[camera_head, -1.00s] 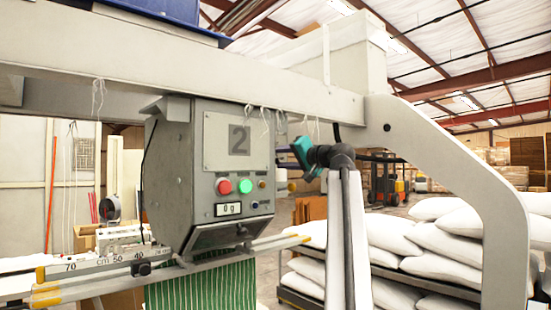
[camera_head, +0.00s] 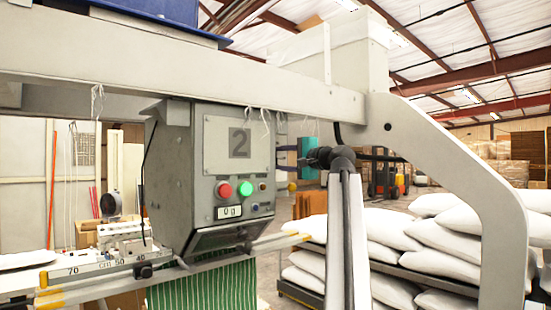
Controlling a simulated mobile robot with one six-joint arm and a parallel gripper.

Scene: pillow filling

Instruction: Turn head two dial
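Head two (camera_head: 239,206) is the grey box marked 2, hanging under the white beam. Its front has a red button (camera_head: 223,190), a lit green button (camera_head: 243,188), a small dark knob (camera_head: 262,186) and a small display (camera_head: 229,212). I cannot tell whether that knob is the dial; most of the head's right side is turned away. My gripper (camera_head: 284,176) is at the right side of the head, its teal body (camera_head: 308,157) just right of it.
The white beam (camera_head: 180,75) runs above the head, and a curved white frame leg (camera_head: 450,170) stands at right. A ruler bar (camera_head: 100,268) and green striped cloth (camera_head: 205,288) are below. White pillows (camera_head: 400,240) are stacked behind at right.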

